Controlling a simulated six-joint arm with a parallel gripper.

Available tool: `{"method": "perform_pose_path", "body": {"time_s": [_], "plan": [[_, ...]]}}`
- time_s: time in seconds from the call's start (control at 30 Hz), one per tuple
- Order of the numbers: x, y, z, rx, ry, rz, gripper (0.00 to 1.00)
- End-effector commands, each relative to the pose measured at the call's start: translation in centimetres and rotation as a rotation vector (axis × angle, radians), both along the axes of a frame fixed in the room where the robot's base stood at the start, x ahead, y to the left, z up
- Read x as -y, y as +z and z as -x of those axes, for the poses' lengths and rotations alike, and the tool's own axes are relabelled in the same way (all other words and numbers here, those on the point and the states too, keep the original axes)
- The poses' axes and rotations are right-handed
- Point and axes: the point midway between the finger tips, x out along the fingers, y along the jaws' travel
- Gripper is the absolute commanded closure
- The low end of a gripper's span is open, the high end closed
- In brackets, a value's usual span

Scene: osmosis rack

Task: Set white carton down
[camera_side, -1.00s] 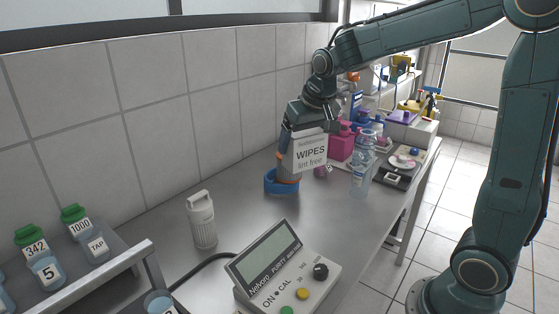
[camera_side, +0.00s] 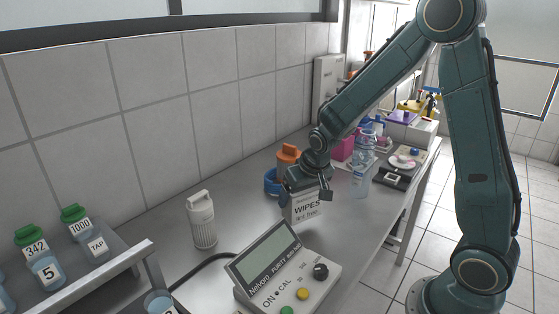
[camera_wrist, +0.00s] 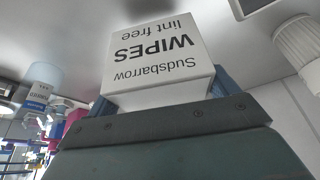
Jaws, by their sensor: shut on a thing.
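The white carton (camera_side: 306,207), labelled "WIPES lint free", is in my gripper (camera_side: 308,192) in the side view, upright at the middle of the metal bench. My gripper is shut on its upper part from above. The carton's lower edge is at or very near the bench top; I cannot tell whether it touches. In the wrist view the carton (camera_wrist: 155,60) appears upside down between the jaws (camera_wrist: 160,100), its printed face showing.
A blue ring holder (camera_side: 271,181) with an orange-capped bottle (camera_side: 287,158) stands just behind. A clear water bottle (camera_side: 362,172) is to the right, a white ribbed cartridge (camera_side: 202,220) to the left, and a purity meter (camera_side: 285,275) in front. Bare bench (camera_side: 240,215) lies between.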

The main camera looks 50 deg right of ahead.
Motion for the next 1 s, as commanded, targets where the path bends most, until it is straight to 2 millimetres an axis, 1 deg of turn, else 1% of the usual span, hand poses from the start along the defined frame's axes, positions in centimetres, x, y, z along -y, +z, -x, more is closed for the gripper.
{"method": "perform_pose_path", "body": {"time_s": [0.27, 0.53, 0.67, 1.0], "plan": [[0.0, -0.4, 0.0, 0.001, 0.0, 0.0, 0.39], [0.0, -2.9, 0.0, -0.002, 0.0, -0.001, 0.39], [0.0, -3.8, 0.0, -0.001, 0.0, 0.0, 0.39], [0.0, -3.9, 0.0, 0.002, 0.0, 0.001, 0.39]]}}
